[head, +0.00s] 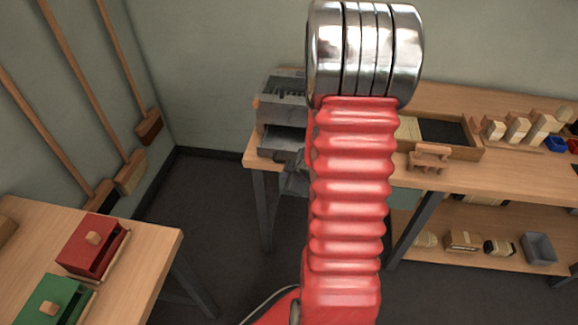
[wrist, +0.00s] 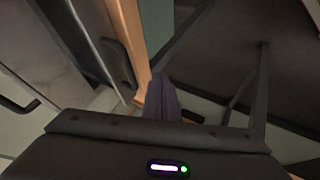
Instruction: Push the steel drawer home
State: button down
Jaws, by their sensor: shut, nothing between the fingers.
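A grey metal unit (head: 282,85) stands at the left end of the back bench. Its lower part (head: 280,139) looks like the steel drawer jutting forward, partly hidden behind my red arm; how far it is out I cannot tell. In the wrist view a grey panel with a pale metal edge (wrist: 92,42) and a dark handle (wrist: 117,62) lies at the upper left. My gripper (wrist: 163,98) is shut and empty, beside and below the handle, with no clear contact. In the head view my arm mostly hides it.
A side table (head: 150,245) at left holds a red box (head: 92,247) and a green box (head: 52,302). Brooms lean on the left wall. The floor between is clear.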

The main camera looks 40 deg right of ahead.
jog(key=w+d, duration=0.2)
jog(key=shift+d+r, duration=0.35)
jog(key=shift+w, duration=0.1)
